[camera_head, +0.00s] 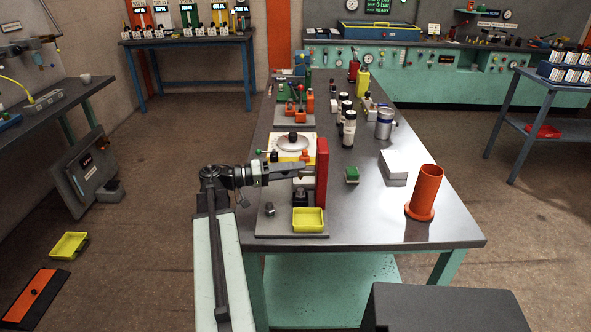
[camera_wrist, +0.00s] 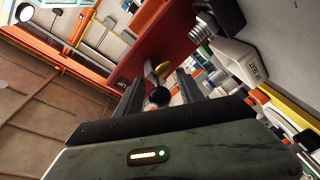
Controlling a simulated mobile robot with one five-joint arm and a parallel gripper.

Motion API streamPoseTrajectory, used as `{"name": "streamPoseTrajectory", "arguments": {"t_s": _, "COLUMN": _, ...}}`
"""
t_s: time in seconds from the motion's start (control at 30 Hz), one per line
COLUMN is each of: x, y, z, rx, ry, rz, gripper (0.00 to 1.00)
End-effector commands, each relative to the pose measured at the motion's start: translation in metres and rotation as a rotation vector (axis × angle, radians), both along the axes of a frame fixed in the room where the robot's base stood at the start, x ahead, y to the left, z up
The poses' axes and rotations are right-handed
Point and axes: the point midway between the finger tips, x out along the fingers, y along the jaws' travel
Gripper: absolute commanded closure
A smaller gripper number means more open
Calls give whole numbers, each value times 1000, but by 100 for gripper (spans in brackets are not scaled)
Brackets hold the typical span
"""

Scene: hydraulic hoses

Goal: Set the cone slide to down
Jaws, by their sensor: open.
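A red upright plate (camera_head: 322,172) stands at the near left of the steel bench; it also shows in the wrist view (camera_wrist: 165,45). In front of it, in the wrist view, are a round black knob (camera_wrist: 159,96) and a small brass-coloured tip (camera_wrist: 163,69). I cannot tell for sure whether these belong to the cone slide, or its position. My gripper (camera_head: 308,171) reaches sideways from the left to the plate. In the wrist view its two fingers (camera_wrist: 160,92) are open, with the knob showing between them; contact is not clear.
A yellow tray (camera_head: 308,220) and a dark block (camera_head: 300,197) lie below the arm. An orange cylinder (camera_head: 424,193) stands right, near a white block (camera_head: 394,164).

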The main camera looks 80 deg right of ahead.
Motion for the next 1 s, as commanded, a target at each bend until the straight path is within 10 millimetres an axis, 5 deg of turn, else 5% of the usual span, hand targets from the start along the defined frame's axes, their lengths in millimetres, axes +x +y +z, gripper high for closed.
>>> {"name": "streamPoseTrajectory", "arguments": {"t_s": 0.27, "x": -3, "y": -1, "z": 0, "rx": 0, "ry": -1, "rz": 1, "gripper": 55}}
{"name": "streamPoseTrajectory", "arguments": {"t_s": 0.43, "x": -3, "y": -1, "z": 0, "rx": 0, "ry": -1, "rz": 1, "gripper": 100}}
{"name": "streamPoseTrajectory", "arguments": {"t_s": 1.0, "x": -3, "y": -1, "z": 0, "rx": 0, "ry": -3, "rz": 2, "gripper": 100}}
